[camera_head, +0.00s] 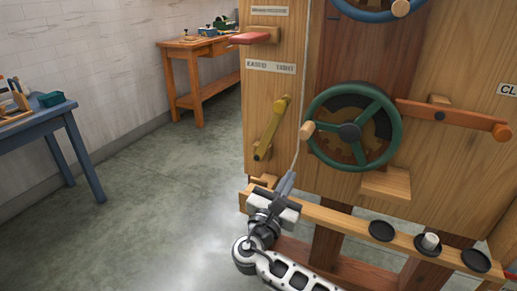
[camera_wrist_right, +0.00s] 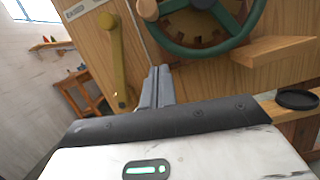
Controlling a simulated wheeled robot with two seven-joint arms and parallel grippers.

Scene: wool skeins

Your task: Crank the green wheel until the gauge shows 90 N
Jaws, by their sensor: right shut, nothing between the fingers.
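The green wheel (camera_head: 396,130) is mounted upright on the wooden panel, with a dark hub and a pale wooden crank knob (camera_head: 307,130) at its left rim. In the right wrist view the wheel's lower part (camera_wrist_right: 188,48) and the knob (camera_wrist_right: 148,10) show at the top. My right gripper (camera_head: 290,177) is shut and empty, below and slightly left of the knob, apart from it. Its closed fingers (camera_wrist_right: 157,72) point toward the panel in the wrist view. I cannot make out a gauge reading in either view. My left gripper is not in view.
A yellow lever (camera_head: 271,128) and a cord (camera_head: 303,70) are left of the wheel. An orange-tipped lever (camera_head: 455,115) is at its right, a wooden block (camera_head: 386,184) below. A ledge with black discs (camera_head: 382,231) runs underneath. Blue (camera_head: 75,150) and orange (camera_head: 185,75) tables stand left.

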